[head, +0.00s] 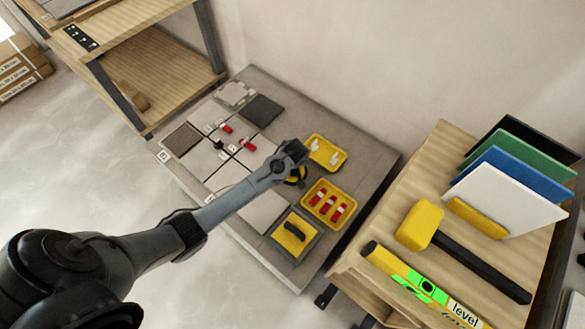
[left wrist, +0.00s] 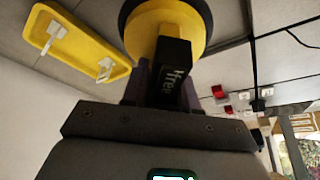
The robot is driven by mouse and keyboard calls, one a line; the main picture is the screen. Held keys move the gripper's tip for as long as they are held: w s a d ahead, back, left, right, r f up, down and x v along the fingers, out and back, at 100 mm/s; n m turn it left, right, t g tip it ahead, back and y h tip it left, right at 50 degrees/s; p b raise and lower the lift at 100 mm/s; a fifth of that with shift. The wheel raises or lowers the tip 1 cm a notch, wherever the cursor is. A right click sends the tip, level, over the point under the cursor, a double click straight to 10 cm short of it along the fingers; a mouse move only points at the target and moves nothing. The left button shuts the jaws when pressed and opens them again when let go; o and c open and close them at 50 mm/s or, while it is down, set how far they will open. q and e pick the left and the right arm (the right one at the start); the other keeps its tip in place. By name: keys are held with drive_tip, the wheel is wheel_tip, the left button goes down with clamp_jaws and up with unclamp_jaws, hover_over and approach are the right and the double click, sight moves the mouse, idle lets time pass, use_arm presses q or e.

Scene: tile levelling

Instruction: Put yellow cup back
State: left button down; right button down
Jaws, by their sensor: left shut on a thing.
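The yellow cup is a round yellow disc with a black rim, and it shows at the end of my left arm (head: 297,177). My left gripper (head: 293,158) is shut on it. In the left wrist view the yellow cup (left wrist: 192,42) fills the top middle, with a black lettered grip between the jaws of my left gripper (left wrist: 165,85). In the head view my gripper hides much of the cup, and I cannot tell whether it touches the surface below. My right gripper is not in view.
A yellow tray with white clips (head: 340,159) lies just right of the cup, and a yellow tray with red pieces (head: 312,187) below it. A yellow-topped tool (head: 294,232) lies nearer. Tiles (head: 262,208) cover the left. A mallet (head: 420,224) and level (head: 400,271) lie on the right bench.

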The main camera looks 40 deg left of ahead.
use_arm(q)
wheel_tip(320, 180, down, 4)
drive_tip(key=shift+r+b, duration=0.1)
drive_tip(key=shift+b, duration=1.05)
drive_tip(key=c, duration=0.9)
unclamp_jaws()
drive_tip(key=shift+f, duration=0.2)
drive_tip(key=shift+o, duration=0.2)
